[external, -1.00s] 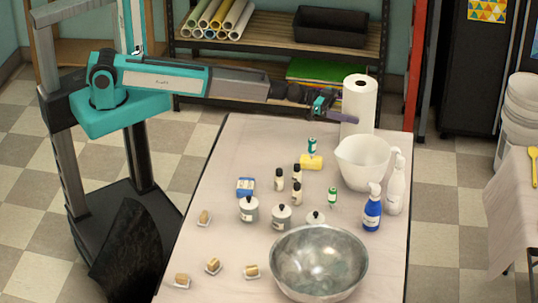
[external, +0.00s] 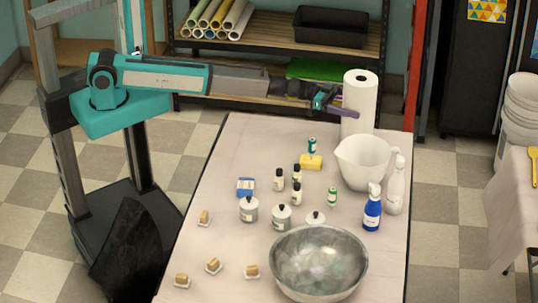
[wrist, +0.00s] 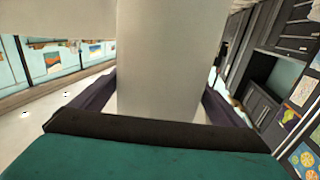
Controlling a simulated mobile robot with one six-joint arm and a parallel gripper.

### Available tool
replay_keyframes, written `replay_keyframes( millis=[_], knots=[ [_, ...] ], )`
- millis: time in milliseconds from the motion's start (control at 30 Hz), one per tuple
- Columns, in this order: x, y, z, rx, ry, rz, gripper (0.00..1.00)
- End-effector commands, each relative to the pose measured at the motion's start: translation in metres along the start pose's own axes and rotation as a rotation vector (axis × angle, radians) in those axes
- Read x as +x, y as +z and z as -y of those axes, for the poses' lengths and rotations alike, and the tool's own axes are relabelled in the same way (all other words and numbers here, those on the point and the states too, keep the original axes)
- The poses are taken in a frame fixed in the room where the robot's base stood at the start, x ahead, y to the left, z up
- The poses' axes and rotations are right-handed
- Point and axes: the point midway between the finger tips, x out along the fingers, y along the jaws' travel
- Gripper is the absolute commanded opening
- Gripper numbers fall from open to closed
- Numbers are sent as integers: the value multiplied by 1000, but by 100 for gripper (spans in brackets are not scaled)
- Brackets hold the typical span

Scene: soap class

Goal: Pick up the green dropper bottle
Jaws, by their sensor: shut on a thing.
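A small green bottle with a white label (external: 332,196) stands upright near the middle right of the table. A teal-green bottle (external: 312,145) stands farther back, behind a yellow block; which of the two is the dropper bottle is too small to tell. My gripper (external: 338,108) is at the far end of the table, well above and behind both bottles. Its purple fingers are shut on the white paper towel roll (external: 360,92). In the wrist view, the pale roll (wrist: 170,60) fills the space between the fingers (wrist: 165,95). Neither green bottle shows there.
A white pitcher (external: 364,165) stands close to the roll, with a white pump bottle (external: 396,188) and a blue one (external: 372,210) nearby. Several dark-capped bottles (external: 280,180), jars and a steel bowl (external: 318,262) occupy the table. The back left is clear.

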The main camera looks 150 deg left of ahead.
Motion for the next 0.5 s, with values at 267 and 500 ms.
replay_keyframes(
  millis=[267,500],
  knots=[
    [-22,-16,-9,1,0,0,68],
    [-50,-18,-20,1,0,0,68]
  ],
)
